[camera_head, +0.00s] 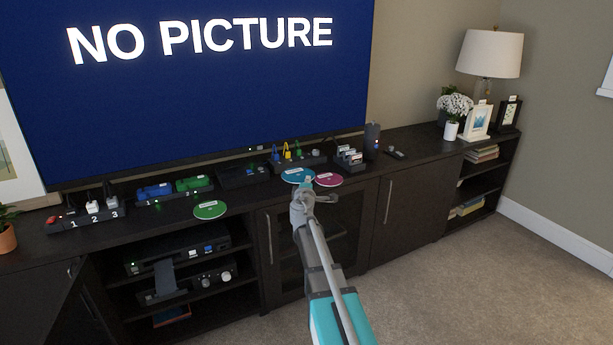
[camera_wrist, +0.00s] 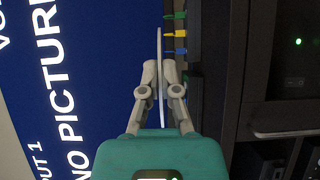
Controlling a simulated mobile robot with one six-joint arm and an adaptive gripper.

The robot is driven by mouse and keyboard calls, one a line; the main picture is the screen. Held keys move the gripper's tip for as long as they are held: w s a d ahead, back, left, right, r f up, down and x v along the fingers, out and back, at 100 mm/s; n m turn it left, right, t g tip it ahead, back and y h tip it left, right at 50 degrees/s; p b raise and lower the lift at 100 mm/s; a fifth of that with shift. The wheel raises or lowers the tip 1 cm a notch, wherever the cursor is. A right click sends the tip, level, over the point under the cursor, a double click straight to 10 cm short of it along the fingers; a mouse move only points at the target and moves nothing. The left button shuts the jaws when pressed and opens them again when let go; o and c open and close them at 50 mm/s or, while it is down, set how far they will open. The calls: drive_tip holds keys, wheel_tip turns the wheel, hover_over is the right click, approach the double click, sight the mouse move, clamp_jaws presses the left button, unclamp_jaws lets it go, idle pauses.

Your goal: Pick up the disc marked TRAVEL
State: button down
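A blue disc (camera_head: 294,175) is at the front of the dark cabinet top, at the tip of my gripper (camera_head: 306,185). In the wrist view the disc (camera_wrist: 160,45) is edge-on, a thin pale strip between the two fingers of my gripper (camera_wrist: 160,68). The fingers look closed on it, one on each face. A magenta disc (camera_head: 329,180) lies just to the right, close beside the blue one. A green disc (camera_head: 210,210) lies farther left on the cabinet top. The print on the discs is too small to read.
Behind the discs stand a black box (camera_head: 243,175), a rack with coloured plugs (camera_head: 298,160) and a small holder with cards (camera_head: 349,157). A dark cylinder (camera_head: 372,140) and a remote (camera_head: 395,154) are to the right. The large screen (camera_head: 200,90) rises behind.

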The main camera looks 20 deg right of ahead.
drive_tip(key=shift+s+a+r+p, duration=0.1)
drive_tip(key=shift+s+r+p, duration=0.15)
drive_tip(key=shift+s, duration=0.4)
drive_tip(key=shift+s+a+r+p, duration=0.2)
drive_tip(key=shift+s+r, duration=0.15)
drive_tip(key=shift+s, duration=0.35)
drive_tip(key=shift+s+a+r+p, duration=0.1)
drive_tip(key=shift+s+r+p, duration=0.15)
drive_tip(key=shift+s, duration=0.4)
